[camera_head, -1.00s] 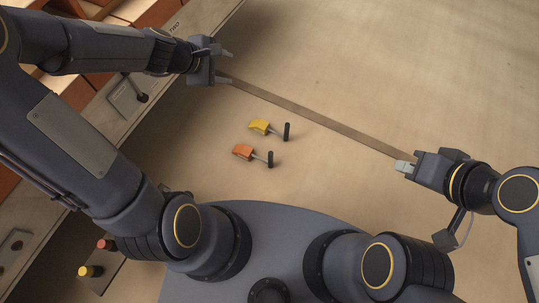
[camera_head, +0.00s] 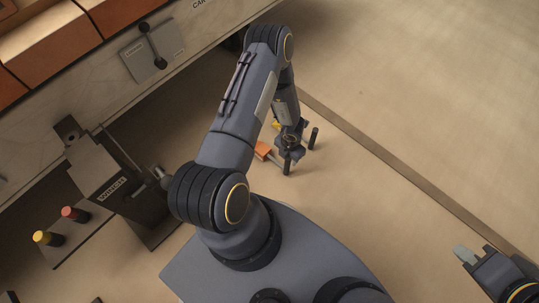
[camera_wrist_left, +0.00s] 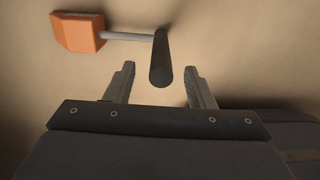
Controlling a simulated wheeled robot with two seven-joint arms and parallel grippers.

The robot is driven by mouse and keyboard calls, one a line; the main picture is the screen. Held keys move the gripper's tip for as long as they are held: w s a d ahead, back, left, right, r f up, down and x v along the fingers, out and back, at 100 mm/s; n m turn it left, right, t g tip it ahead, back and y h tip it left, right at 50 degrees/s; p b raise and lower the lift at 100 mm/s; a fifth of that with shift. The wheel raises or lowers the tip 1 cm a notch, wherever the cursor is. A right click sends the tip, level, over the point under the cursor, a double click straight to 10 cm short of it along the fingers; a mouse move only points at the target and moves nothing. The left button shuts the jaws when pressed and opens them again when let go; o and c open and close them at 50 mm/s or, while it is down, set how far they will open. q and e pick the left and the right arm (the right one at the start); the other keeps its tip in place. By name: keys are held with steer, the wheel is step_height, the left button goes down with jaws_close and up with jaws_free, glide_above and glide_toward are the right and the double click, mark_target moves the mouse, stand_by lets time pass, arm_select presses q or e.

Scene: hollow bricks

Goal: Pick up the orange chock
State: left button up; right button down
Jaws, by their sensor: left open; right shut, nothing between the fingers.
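The orange chock (camera_head: 262,150) lies on the floor, partly hidden by my left gripper (camera_head: 289,153) in the head view. In the left wrist view it is an orange block (camera_wrist_left: 79,33) with a grey rod leading to a dark upright handle (camera_wrist_left: 161,60). My left gripper (camera_wrist_left: 160,80) is open, pointing down, with one finger on each side of the handle's near end. A gap shows on both sides. My right gripper (camera_head: 466,256) is shut and empty at the lower right, far from the chock.
A yellow chock (camera_head: 276,125) is mostly hidden behind my left gripper, its dark handle (camera_head: 314,138) just to the right. A winch (camera_head: 112,188) and a board with red and yellow knobs (camera_head: 78,239) stand at left. The floor at right is clear.

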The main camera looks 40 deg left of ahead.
arm_select(q)
step_height(320, 180, down, 5)
steer(key=b, duration=0.2)
steer(key=shift+r+b, duration=0.2)
steer(key=shift+b, duration=0.1)
steer(key=shift+f, duration=0.45)
jaws_close()
steer(key=shift+r, duration=0.1)
stand_by(0.6)
